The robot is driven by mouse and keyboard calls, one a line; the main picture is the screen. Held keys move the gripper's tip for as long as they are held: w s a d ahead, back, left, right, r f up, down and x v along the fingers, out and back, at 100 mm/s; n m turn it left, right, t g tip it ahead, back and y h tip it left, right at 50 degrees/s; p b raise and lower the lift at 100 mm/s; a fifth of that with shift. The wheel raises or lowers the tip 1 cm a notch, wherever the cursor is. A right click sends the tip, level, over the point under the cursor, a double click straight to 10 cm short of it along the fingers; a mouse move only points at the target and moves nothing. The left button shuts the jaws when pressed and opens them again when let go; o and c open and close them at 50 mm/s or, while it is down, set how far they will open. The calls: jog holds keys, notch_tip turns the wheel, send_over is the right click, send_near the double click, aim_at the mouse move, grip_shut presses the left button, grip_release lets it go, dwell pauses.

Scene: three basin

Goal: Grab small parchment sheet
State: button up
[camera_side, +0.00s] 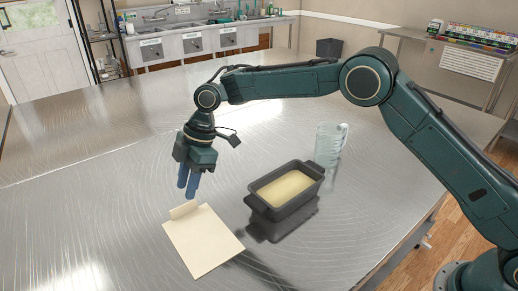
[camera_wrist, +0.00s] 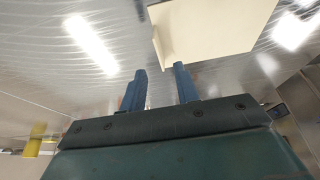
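A cream parchment sheet (camera_side: 205,245) lies on the metal table in the side view, left of the dark loaf pan. A small pale flap or strip (camera_side: 184,209) stands up at its far edge; I cannot tell whether it is a separate piece. The sheet also shows at the top of the wrist view (camera_wrist: 220,28), with the flap (camera_wrist: 161,47) at its left. My gripper (camera_side: 186,193) points down just beyond the flap, above the table. In the wrist view its two blue fingers (camera_wrist: 160,69) are apart with nothing between them. The exact gap to the flap is unclear.
A dark loaf pan (camera_side: 302,196) with pale yellow contents stands right of the sheet. A clear glass measuring jug (camera_side: 328,145) stands behind it. The table (camera_side: 80,200) is clear to the left. Sinks (camera_side: 195,42) line the far wall.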

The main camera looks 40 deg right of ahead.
aim_at(184, 205)
jog(key=shift+x, duration=2.6)
jog(key=shift+d, duration=0.15)
grip_shut()
